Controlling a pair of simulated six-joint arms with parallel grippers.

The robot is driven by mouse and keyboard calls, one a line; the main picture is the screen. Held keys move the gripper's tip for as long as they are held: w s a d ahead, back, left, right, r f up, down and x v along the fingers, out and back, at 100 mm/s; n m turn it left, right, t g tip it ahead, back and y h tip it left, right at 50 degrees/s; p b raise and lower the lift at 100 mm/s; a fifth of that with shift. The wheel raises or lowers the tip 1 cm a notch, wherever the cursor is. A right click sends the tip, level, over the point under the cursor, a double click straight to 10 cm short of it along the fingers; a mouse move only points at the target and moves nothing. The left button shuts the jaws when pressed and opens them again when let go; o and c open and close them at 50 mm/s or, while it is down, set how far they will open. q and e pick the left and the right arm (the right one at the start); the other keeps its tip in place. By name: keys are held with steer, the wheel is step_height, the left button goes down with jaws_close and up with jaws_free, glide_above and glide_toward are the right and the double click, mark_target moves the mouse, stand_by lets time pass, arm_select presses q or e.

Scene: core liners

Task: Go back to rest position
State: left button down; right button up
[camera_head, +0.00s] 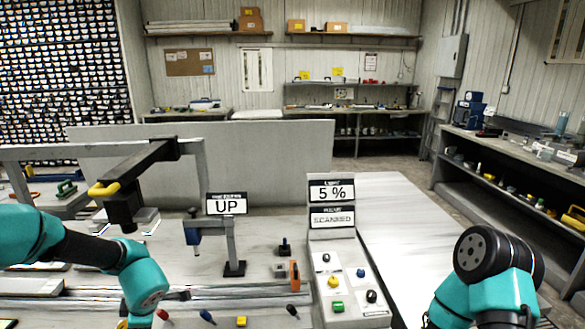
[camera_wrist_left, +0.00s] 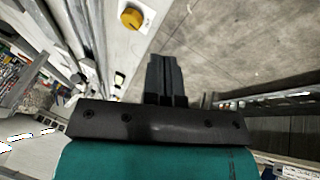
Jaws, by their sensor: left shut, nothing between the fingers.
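My left gripper (camera_wrist_left: 165,62) shows in the left wrist view with its two dark fingers together and nothing between them. The floor lies beyond its fingertips, and a bench edge with a yellow knob is to their left. In the head view my teal left arm comes in from the left over the front of the bench; its fingers are hard to make out there. My right arm shows at the lower right of the head view, folded with a dark round joint on top. Its gripper is not visible.
A control box (camera_head: 345,285) with several coloured buttons stands mid-bench under signs reading "5 %" and "SCANNED". A sign reading "UP" (camera_head: 227,204) sits left of it. A dark beam with a yellow handle (camera_head: 104,189) overhangs the left. A pale surface (camera_head: 400,215) right of the box is clear.

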arm_select(q)
steer(key=s+d+f+m+t+h, duration=0.1)
steer(key=s+d+f+m+h, duration=0.1)
steer(key=d+f+m, duration=0.4)
steer(key=s+d+f+m+h, duration=0.15)
steer(key=f+m, duration=0.25)
steer(key=f, duration=0.4)
steer(key=s+d+f+m+t+h, duration=0.1)
steer(key=s+d+f+m+h, duration=0.15)
steer(key=f+m, duration=0.4)
steer(key=s+d+f+m+g+h, duration=0.2)
steer(key=s+d+f+m+g, duration=0.1)
steer(key=s+d+f, duration=0.2)
steer(key=s+d, duration=0.2)
steer(key=shift+s+d+f+m+h, duration=0.2)
steer(key=shift+d+f+m+h, duration=0.1)
steer(key=shift+f+m+h, duration=0.1)
steer(key=c, duration=1.8)
jaws_free()
